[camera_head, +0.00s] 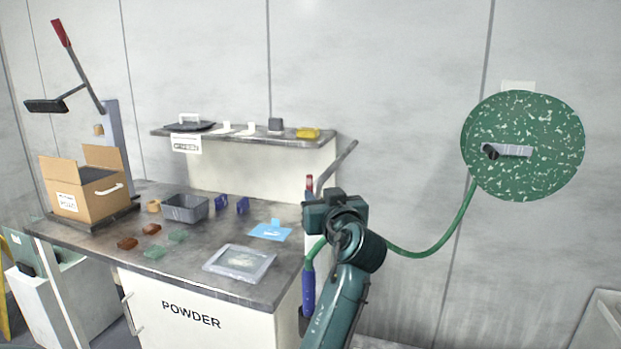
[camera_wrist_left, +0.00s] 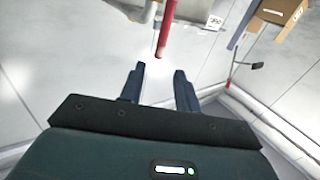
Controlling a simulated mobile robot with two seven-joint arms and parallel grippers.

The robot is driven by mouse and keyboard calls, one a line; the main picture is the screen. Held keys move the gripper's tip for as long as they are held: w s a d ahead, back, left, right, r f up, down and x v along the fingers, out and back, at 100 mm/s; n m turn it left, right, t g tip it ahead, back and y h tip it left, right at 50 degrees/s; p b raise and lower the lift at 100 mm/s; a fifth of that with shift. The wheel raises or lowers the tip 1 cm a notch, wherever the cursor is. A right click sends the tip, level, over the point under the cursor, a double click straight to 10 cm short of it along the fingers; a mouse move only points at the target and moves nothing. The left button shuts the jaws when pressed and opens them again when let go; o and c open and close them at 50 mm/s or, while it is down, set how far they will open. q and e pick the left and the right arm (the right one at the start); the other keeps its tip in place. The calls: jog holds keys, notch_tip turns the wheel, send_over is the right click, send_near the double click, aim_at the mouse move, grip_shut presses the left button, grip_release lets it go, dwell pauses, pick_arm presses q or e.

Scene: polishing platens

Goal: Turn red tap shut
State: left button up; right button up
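The red tap (camera_head: 309,184) shows as a small upright red piece at the right end of the bench, just left of my left gripper (camera_head: 332,205). My gripper's body hides what lies behind it, and its fingertips are hard to make out there. In the left wrist view a red bar (camera_wrist_left: 167,28), apparently the tap's handle, comes down from the top edge. Its lower end is just beyond the gap between the fingertips of my left gripper (camera_wrist_left: 157,70). The fingers are apart with nothing between them. My right gripper is in neither view.
A grey bar (camera_head: 337,163) slants up behind my gripper. A green hose (camera_head: 430,247) runs to a speckled green disc (camera_head: 550,165) on the wall. The bench (camera_head: 205,265) holds a cardboard box (camera_head: 90,204), a grey bin (camera_head: 186,211) and a tray (camera_head: 211,264).

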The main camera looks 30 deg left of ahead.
aim_at(310, 183)
pick_arm(q)
jog(key=p+x, duration=0.2)
jog(key=x, duration=0.8)
grip_shut()
